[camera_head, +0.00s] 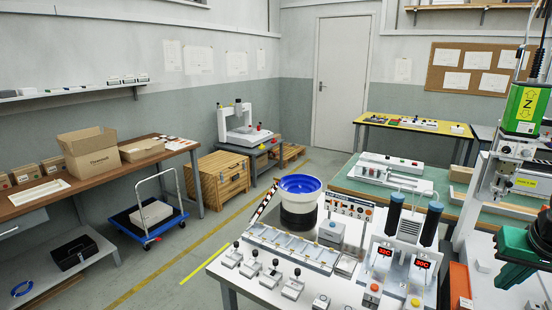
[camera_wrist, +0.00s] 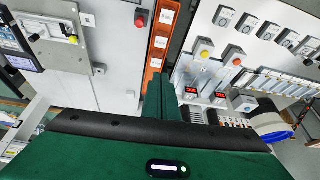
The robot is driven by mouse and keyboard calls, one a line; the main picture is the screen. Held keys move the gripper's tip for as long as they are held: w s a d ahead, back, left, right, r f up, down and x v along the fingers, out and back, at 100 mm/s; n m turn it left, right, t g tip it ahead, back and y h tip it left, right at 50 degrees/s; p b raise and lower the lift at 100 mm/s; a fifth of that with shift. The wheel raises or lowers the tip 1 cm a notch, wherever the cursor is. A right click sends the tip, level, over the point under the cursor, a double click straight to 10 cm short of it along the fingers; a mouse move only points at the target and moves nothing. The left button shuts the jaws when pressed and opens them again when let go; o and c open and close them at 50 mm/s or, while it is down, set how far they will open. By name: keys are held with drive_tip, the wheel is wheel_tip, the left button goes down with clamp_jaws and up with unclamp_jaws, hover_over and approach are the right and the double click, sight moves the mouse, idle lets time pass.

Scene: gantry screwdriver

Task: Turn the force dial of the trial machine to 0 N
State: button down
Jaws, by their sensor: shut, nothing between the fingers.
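The force dial of the trial machine cannot be told apart for sure in either view. A white machine (camera_wrist: 103,45) fills the left of the wrist view, with a red button (camera_wrist: 140,19), a small yellow button (camera_wrist: 72,40) and a dark screen (camera_wrist: 22,61) at the far left. A white gantry with a green Z-marked head (camera_head: 525,105) stands at the right of the head view. My dark green gripper (camera_wrist: 162,82) is shut and empty, its fingers pointing up in the wrist view and apart from the panels. My green arm end (camera_head: 522,245) shows at the head view's right edge.
Two red temperature displays (camera_head: 422,264) stand on a white bench beside a blue feeder bowl (camera_head: 300,184). An orange strip of labelled boxes (camera_wrist: 158,40) lies beyond my fingers, between that bench's equipment and the white machine. Open floor (camera_head: 200,265) lies left of the bench.

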drive_tip(key=w+d+r+t+h, duration=0.25)
drive_tip(key=w+d, duration=0.25)
drive_tip(key=w, duration=0.3)
drive_tip(key=w+d+r+t+h, duration=0.1)
drive_tip(key=w+d+r+t, duration=0.3)
drive_tip(key=w, duration=0.3)
drive_tip(key=t+h, duration=0.4)
drive_tip(key=t, duration=0.1)
approach(527, 159)
drive_tip(key=shift+m, duration=0.4)
drive_tip(key=shift+w+d+f, duration=0.1)
drive_tip(key=shift+w+d, duration=0.1)
drive_tip(key=shift+w, duration=0.9)
drive_tip(key=shift+w+d+r, duration=0.1)
drive_tip(key=shift+w+d, duration=0.1)
drive_tip(key=shift+w, duration=0.85)
drive_tip(key=shift+w+d+f, duration=0.1)
drive_tip(key=shift+w+d, duration=0.1)
drive_tip(key=shift+w, duration=0.9)
drive_tip(key=shift+d+r, duration=0.1)
drive_tip(key=shift+r, duration=0.15)
drive_tip(key=shift+s+d, duration=0.2)
drive_tip(key=shift+d, duration=0.1)
drive_tip(key=shift+s+d+f+g, duration=0.1)
drive_tip(key=shift+s+d+g, duration=0.05)
drive_tip(key=shift+d+g, duration=0.1)
drive_tip(key=shift+s+d, duration=0.1)
drive_tip(key=shift+s+d+r, duration=0.1)
drive_tip(key=shift+d+r, duration=0.1)
drive_tip(key=shift+f, duration=0.15)
